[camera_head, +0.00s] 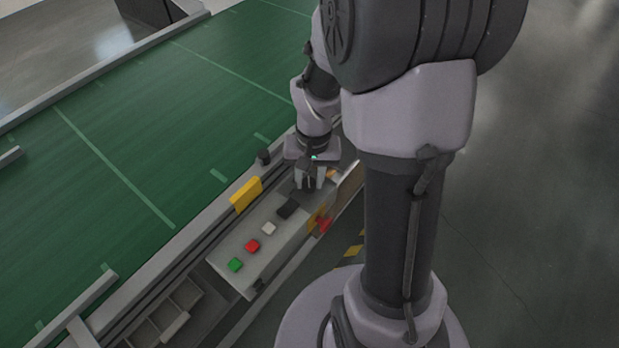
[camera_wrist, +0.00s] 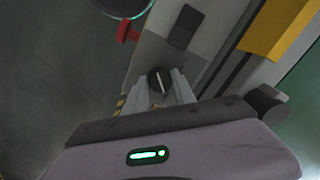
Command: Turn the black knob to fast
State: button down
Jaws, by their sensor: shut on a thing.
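The black knob (camera_wrist: 159,80) shows in the wrist view between the fingertips of my gripper (camera_wrist: 162,80). It is round and dark, with a light line on its face. The fingers reach down to the grey control panel and are shut on the knob. In the head view, my gripper (camera_head: 310,182) is at the far end of the control panel (camera_head: 239,281), and the fingers mostly hide the knob there. I cannot read any speed marking, so the knob's setting is unclear.
The panel also has a green button (camera_head: 236,265), a red button (camera_head: 253,246), a white button (camera_head: 269,228) and a black rectangular piece (camera_head: 288,208). A yellow block (camera_head: 246,194) stands beside the green conveyor belt (camera_head: 130,130). A red part (camera_head: 324,225) sits on the panel's right side.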

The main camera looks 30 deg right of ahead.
aim_at(313, 183)
jog(key=shift+m, duration=1.1)
jog(key=c, duration=1)
grip_release()
jog(key=shift+c, duration=0.2)
notch_tip(313, 183, up, 17)
jog(key=p, duration=0.7)
jog(key=shift+s+d+r, duration=0.2)
jog(key=shift+s+d, duration=0.1)
